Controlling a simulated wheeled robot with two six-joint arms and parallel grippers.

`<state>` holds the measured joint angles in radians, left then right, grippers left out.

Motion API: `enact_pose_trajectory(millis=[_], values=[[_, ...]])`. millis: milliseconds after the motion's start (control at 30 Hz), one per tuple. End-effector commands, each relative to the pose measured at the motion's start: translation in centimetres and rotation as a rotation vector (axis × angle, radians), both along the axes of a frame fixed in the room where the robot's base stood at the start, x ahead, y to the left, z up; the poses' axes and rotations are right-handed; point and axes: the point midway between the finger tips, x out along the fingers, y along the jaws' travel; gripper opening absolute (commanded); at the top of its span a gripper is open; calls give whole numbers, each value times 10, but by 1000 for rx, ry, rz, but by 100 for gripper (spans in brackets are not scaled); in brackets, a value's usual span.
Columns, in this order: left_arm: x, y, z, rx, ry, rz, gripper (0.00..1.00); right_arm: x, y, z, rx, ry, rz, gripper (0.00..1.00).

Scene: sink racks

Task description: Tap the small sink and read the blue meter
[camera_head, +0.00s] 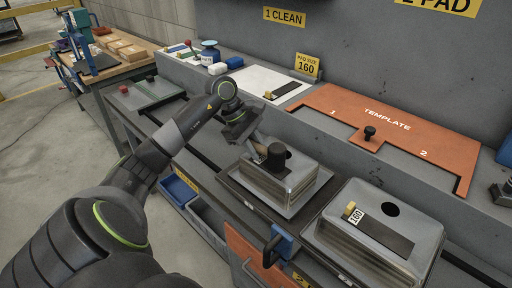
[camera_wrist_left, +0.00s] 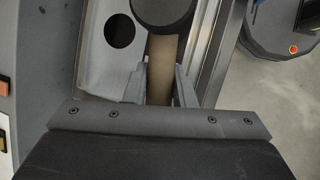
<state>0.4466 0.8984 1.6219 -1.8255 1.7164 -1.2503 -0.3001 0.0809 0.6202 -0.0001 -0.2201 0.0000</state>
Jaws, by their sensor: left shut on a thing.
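My left gripper (camera_head: 252,139) is shut on the tan handle of a mallet with a black head (camera_head: 274,156). In the left wrist view, the handle (camera_wrist_left: 160,68) runs between the two fingers (camera_wrist_left: 160,88), and the dark head (camera_wrist_left: 163,10) is at the top edge. The mallet head is over the smaller, left upturned sink (camera_head: 300,178); I cannot tell whether it touches. This sink's dark round hole (camera_wrist_left: 119,30) shows beside the handle. A blue device (camera_head: 283,243) is at the bench's front edge; I cannot tell whether it is the meter. My right gripper is out of view.
A larger sink (camera_head: 420,232) stands to the right, with a dark pad and a 160 tag on it. An orange template board (camera_head: 430,135) lies on the shelf behind. A white sheet (camera_head: 262,82), bottles and a blue pot (camera_head: 209,52) are at the back left.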

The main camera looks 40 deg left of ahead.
Motion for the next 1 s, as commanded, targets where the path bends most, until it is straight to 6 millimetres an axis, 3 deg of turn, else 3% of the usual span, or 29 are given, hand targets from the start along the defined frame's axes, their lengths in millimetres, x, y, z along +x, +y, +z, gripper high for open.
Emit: enact_pose_trajectory(millis=[1000], values=[[-1, 1, -2, 2, 3, 1, 2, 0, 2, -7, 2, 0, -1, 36]])
